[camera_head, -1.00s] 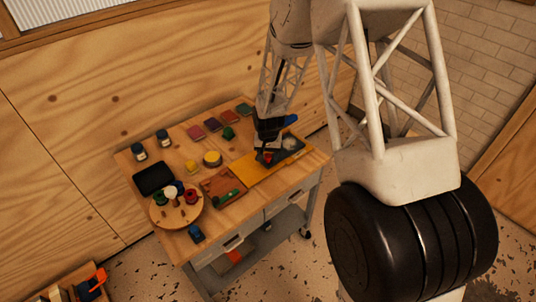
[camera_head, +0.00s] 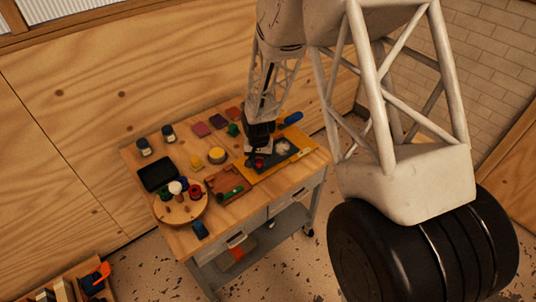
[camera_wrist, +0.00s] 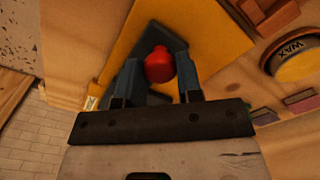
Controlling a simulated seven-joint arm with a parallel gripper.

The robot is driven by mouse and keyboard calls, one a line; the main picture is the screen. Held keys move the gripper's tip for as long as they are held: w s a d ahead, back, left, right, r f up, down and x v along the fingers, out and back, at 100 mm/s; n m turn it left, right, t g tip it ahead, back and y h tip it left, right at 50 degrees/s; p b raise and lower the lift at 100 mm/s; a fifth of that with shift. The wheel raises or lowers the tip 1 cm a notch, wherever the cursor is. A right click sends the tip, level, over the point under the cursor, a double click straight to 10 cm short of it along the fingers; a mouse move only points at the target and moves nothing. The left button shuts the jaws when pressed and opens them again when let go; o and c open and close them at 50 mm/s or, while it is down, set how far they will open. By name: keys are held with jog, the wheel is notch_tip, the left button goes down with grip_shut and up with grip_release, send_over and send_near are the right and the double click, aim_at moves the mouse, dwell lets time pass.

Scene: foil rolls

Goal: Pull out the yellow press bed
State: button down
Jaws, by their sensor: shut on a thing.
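The yellow press base (camera_head: 310,152) is a flat plate on the right part of the table. A dark sliding bed (camera_head: 293,154) with a grey disc lies on it. A red knob (camera_head: 259,163) stands at the bed's left end. My gripper (camera_head: 258,152) points down at that end. In the wrist view my gripper (camera_wrist: 160,88) has its fingers on both sides of the red knob (camera_wrist: 159,65), shut on it. The yellow base (camera_wrist: 115,55) shows beneath; the fingers hide part of the dark bed.
Left of the press lie a brown tray (camera_head: 216,184) with a green roller, and a round wooden holder (camera_head: 177,211). A blue handle (camera_head: 293,118) lies behind the press. Some bare tabletop lies between.

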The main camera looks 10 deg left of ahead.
jog(key=s+a, duration=0.3)
jog(key=shift+s+a, duration=0.25)
jog(key=c, duration=0.8)
grip_release()
jog(key=shift+r, duration=0.1)
jog(key=shift+r, duration=3.85)
